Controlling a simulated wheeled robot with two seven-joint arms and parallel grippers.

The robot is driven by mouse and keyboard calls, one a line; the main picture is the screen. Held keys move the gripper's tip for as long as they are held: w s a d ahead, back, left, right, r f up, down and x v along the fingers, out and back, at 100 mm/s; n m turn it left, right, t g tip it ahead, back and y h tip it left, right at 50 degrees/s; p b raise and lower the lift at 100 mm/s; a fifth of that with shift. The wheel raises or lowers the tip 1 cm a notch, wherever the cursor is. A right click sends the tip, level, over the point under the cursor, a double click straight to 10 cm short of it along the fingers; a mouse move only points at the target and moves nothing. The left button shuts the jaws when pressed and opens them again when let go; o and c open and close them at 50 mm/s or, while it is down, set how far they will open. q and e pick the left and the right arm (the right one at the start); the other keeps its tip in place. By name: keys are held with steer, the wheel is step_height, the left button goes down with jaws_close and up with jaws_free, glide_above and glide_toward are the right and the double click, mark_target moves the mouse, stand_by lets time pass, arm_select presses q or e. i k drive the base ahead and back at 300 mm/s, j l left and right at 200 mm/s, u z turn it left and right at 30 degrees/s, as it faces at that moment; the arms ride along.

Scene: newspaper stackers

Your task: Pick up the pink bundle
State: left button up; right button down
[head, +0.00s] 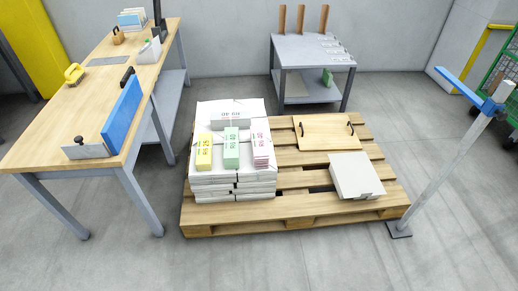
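The pink bundle (262,144) lies on top of a stack of white newspaper bundles (236,187) on the left side of a wooden pallet. It is the rightmost of three coloured bundles in a row. A green bundle (231,149) is just left of it, and a yellow bundle (204,151) is farther left. A white bundle (230,117) lies behind them on the stack. Neither of my grippers shows in the head view.
The pallet (298,224) also carries a wooden board with black handles (323,132) and a white box (356,176). A wooden workbench (60,120) stands left, a grey table (312,50) behind. A post with a blue top (458,145) stands right. Floor in front is clear.

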mark_target(261, 154)
steer(key=i+l, duration=0.15)
steer(key=l, duration=0.15)
steer(key=i+l, duration=0.15)
steer(key=l, duration=0.15)
steer(key=i+l, duration=0.1)
steer(key=l, duration=0.25)
steer(key=i+l, duration=0.15)
steer(key=l, duration=0.15)
